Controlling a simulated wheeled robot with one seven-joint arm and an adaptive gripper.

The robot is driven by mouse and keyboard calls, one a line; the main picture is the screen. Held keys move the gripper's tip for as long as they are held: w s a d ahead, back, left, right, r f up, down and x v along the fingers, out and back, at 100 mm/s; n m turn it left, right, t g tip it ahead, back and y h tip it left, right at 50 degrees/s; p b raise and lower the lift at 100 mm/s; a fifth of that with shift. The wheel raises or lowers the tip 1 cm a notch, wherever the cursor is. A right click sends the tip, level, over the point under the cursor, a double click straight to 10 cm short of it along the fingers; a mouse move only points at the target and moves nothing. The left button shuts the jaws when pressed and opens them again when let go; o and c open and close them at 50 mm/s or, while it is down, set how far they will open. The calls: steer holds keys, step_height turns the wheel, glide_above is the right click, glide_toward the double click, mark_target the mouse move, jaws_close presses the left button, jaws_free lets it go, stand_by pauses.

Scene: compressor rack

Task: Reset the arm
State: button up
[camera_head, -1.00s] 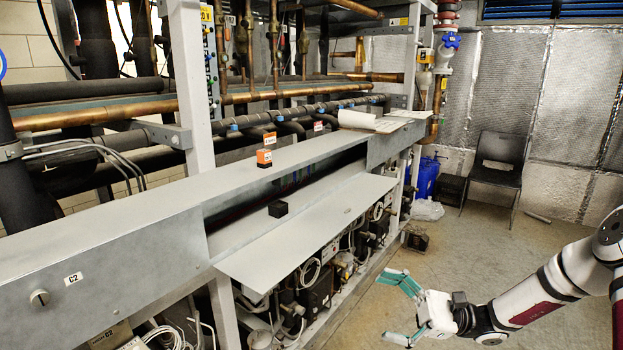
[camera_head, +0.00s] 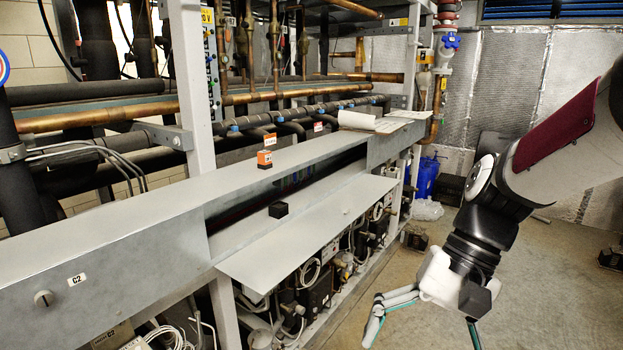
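My gripper (camera_head: 422,332) hangs at the lower right of the head view, over the floor in front of the rack. Its two fingers are spread wide apart and nothing shows between them. The fingertips run close to the bottom edge of the picture. My arm comes in from the right edge and bends down at the wrist. The gripper is apart from the rack and its open panel (camera_head: 302,247).
The compressor rack's grey ledge (camera_head: 130,222) runs along the left. The concrete floor (camera_head: 545,290) at right is largely clear.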

steer(key=s+d+r+n+t+h, duration=0.4)
steer(key=s+d+r+t, duration=0.2)
steer(key=s, duration=0.1)
steer(key=shift+s+t+h, duration=0.35)
steer(key=shift+t+h, duration=0.05)
steer(key=shift+o, duration=0.6)
steer(key=shift+r, duration=0.1)
